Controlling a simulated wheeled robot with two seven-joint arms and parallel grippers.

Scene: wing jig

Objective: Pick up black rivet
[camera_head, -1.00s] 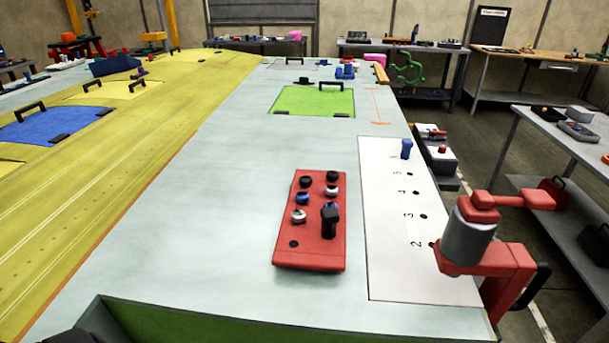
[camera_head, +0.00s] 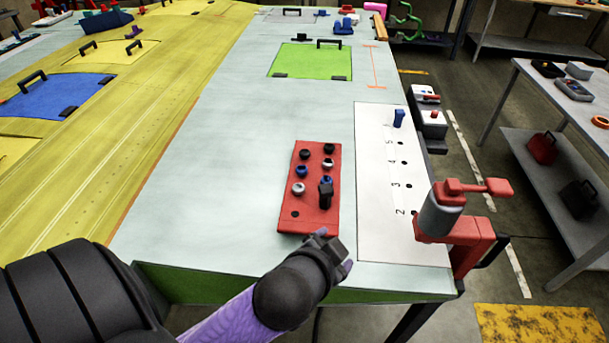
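A red block (camera_head: 312,222) lies on the pale wing surface and holds several small rivets. Black-topped rivets stand at its far end, one at the left (camera_head: 305,154) and one at the right (camera_head: 329,148). A taller black rivet-like piece (camera_head: 325,196) stands upright near its right side. Blue and white rivets stand between and beside them. An empty dark hole (camera_head: 295,213) is at the near left. My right gripper is not in view.
A white numbered strip (camera_head: 385,230) with holes and an upright blue rivet (camera_head: 399,118) lies to the right. A red and grey clamp-like tool (camera_head: 440,212) stands at the right edge. A green panel (camera_head: 310,62) lies farther back. The surface left of the block is clear.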

